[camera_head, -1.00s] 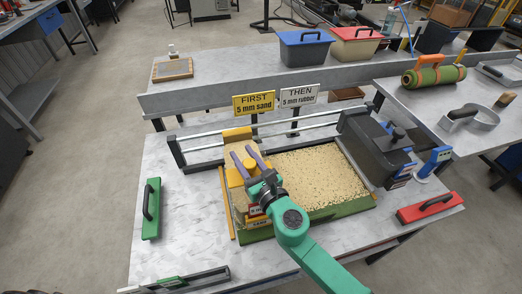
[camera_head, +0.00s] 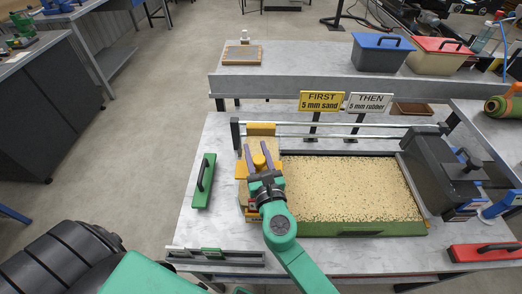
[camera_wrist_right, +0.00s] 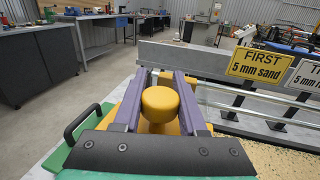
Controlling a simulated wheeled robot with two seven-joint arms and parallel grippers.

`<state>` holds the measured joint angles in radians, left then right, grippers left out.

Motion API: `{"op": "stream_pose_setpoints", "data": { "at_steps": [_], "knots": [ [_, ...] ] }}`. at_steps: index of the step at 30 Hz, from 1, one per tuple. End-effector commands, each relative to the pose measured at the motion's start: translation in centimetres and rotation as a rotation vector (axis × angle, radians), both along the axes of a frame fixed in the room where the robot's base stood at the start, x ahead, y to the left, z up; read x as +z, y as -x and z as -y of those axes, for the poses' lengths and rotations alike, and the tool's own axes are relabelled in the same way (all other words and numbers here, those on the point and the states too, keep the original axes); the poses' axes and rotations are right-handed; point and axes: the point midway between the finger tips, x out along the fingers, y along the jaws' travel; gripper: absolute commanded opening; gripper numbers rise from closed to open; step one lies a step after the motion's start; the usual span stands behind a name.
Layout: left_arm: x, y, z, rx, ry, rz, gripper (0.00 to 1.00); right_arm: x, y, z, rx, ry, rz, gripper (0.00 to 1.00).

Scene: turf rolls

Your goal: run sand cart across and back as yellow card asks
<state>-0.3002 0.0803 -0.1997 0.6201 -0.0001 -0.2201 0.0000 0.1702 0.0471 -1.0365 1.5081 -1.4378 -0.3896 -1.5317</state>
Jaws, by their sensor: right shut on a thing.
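The sand cart (camera_head: 262,151), tan with yellow parts, stands at the left end of the rails, beside the turf bed. Its round yellow knob (camera_wrist_right: 160,103) sits between the purple fingers of my right gripper (camera_head: 260,158), which is shut on it. The turf (camera_head: 340,185) right of the cart is covered in pale sand, with green specks showing along its front edge. The yellow card (camera_head: 321,101) reads "FIRST 5 mm sand". The white card (camera_head: 368,103) reads "THEN 5 mm rubber". My left gripper is not in view.
A black cart (camera_head: 446,170) stands at the right end of the rails. Blue-lidded (camera_head: 380,55) and red-lidded (camera_head: 438,60) bins stand on the back shelf.

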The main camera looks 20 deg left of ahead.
Motion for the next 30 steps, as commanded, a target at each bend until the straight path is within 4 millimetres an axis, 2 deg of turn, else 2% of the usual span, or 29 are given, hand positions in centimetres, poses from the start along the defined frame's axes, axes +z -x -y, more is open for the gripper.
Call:
{"op": "stream_pose_setpoints", "data": {
  "at_steps": [10, 11, 12, 13, 23, 26, 30],
  "knots": [
    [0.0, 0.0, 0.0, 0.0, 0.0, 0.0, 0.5, -0.1, 0.3, -0.3, 0.01, -0.002, -0.003, 0.0],
    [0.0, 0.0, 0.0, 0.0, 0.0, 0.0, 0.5, -0.1, 0.3, -0.3, 0.01, -0.002, -0.003, 0.48],
    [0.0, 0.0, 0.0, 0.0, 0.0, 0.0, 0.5, -0.1, 0.3, -0.3, 0.009, -0.002, -0.003, 0.64],
    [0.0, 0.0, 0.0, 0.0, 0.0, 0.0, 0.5, -0.1, 0.3, -0.3, 0.009, -0.002, -0.003, 0.71],
    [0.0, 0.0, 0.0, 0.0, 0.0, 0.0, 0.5, 0.0, 0.3, -0.1, 0.005, -0.002, -0.001, 0.71],
    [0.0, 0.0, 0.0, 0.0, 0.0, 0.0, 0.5, -0.1, 0.9, 0.4, 0.005, 0.0, -0.001, 0.71],
    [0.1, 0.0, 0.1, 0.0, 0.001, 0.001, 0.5, -0.1, 2.8, 1.8, 0.006, 0.0, -0.004, 0.71]
  ]
}}
